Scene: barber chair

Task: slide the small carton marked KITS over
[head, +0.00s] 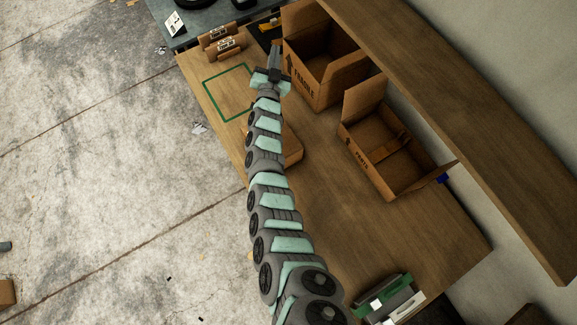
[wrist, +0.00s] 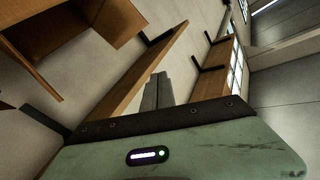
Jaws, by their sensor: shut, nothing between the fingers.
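My gripper (head: 275,50) points toward the back of the wooden table, left of the tall open carton marked FRAGILE (head: 306,82). Its fingers are shut and empty; they also show in the wrist view (wrist: 157,88). A low brown carton (head: 292,147) sits mid-table, partly hidden behind my arm, with no marking visible. My gripper is apart from both of these cartons.
A green square outline (head: 207,88) marks the table's left side. Small brown packets (head: 222,45) lie at the back. A wooden shelf (head: 480,120) runs along the right wall. A green and white item (head: 393,298) stands at the front. The right front tabletop is clear.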

